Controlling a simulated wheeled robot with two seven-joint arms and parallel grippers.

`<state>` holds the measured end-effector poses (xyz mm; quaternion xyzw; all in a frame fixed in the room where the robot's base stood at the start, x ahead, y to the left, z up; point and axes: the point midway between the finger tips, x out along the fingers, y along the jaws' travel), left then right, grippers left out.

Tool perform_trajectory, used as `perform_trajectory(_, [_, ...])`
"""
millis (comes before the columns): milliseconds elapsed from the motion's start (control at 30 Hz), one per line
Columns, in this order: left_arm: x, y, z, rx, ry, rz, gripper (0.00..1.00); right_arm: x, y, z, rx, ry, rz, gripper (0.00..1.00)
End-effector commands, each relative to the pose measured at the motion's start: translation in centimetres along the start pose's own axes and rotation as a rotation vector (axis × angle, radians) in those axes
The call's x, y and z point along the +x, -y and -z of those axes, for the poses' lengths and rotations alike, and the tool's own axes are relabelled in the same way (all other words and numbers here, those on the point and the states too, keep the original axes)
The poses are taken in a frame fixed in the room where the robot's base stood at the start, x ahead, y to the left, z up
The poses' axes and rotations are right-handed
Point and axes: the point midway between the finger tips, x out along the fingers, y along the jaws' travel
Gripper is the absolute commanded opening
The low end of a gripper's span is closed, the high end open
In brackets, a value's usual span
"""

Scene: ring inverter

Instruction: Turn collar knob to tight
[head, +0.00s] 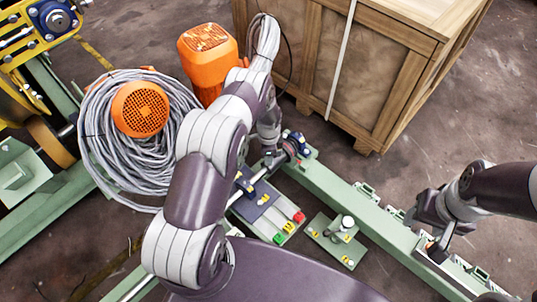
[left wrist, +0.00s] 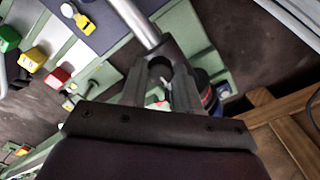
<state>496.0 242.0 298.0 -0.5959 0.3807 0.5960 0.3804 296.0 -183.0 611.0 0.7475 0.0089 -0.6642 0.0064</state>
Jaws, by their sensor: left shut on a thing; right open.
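The dark collar knob (left wrist: 165,50) sits at the end of a bare metal rod (left wrist: 136,20) in the left wrist view. My left gripper (left wrist: 160,92) is shut on it, with one finger on each side. In the head view my left gripper (head: 269,146) points down at the rod end, and its fingers and the arm hide most of the knob. A blue and red fitting (head: 295,145) stands just right of it. Any tight mark on the collar cannot be made out. My right gripper (head: 437,247) is open and empty over the green rail at the right.
A control panel (head: 265,212) with green, red and yellow buttons lies below the rod. A small green plate (head: 336,241) with a post is to its right. A cable coil (head: 105,125), orange motors (head: 207,52) and a wooden crate (head: 365,60) stand behind.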

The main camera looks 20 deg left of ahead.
Motion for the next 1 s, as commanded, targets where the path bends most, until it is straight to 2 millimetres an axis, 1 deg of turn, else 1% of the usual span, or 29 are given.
perform_trajectory(233, [-0.1,0.1,0.0,0.001,0.0,0.002,0.01,0.0,0.0,0.0,0.0,0.0,0.0,0.55])
perform_trajectory(267, [-0.1,0.1,0.0,0.001,0.0,0.002,0.38,0.0,0.0,0.0,0.0,0.0,0.0,0.55])
perform_trajectory(300, [-0.1,0.1,0.0,0.001,0.0,0.002,0.42,0.0,0.0,0.0,0.0,0.0,0.0,0.55])
perform_trajectory(533, [-0.1,0.1,0.0,0.0,0.0,0.001,0.42,0.0,0.0,0.0,0.0,0.0,0.0,0.55])
perform_trajectory(633, [-0.8,0.1,0.0,0.0,0.0,0.001,0.42,-0.5,0.0,0.1,0.0,0.0,0.0,0.55])
perform_trajectory(667, [-1.4,0.1,0.0,0.0,0.0,0.001,0.42,-0.8,0.0,0.1,0.0,0.0,0.0,0.55])
perform_trajectory(767, [-3.9,0.1,0.0,0.0,0.0,0.002,0.42,-2.1,0.0,0.2,0.0,0.0,0.0,0.55])
perform_trajectory(800, [-5.2,0.1,0.0,0.0,-0.001,0.003,0.42,-2.6,0.0,0.3,0.0,0.0,0.0,0.55])
perform_trajectory(900, [-8.0,0.1,0.0,0.0,-0.001,0.004,0.42,-3.8,0.0,0.5,0.0,0.0,0.0,0.55])
perform_trajectory(1000, [-10.3,0.1,0.0,0.0,0.0,0.002,0.42,-4.6,0.0,0.6,0.0,0.0,0.0,0.55])
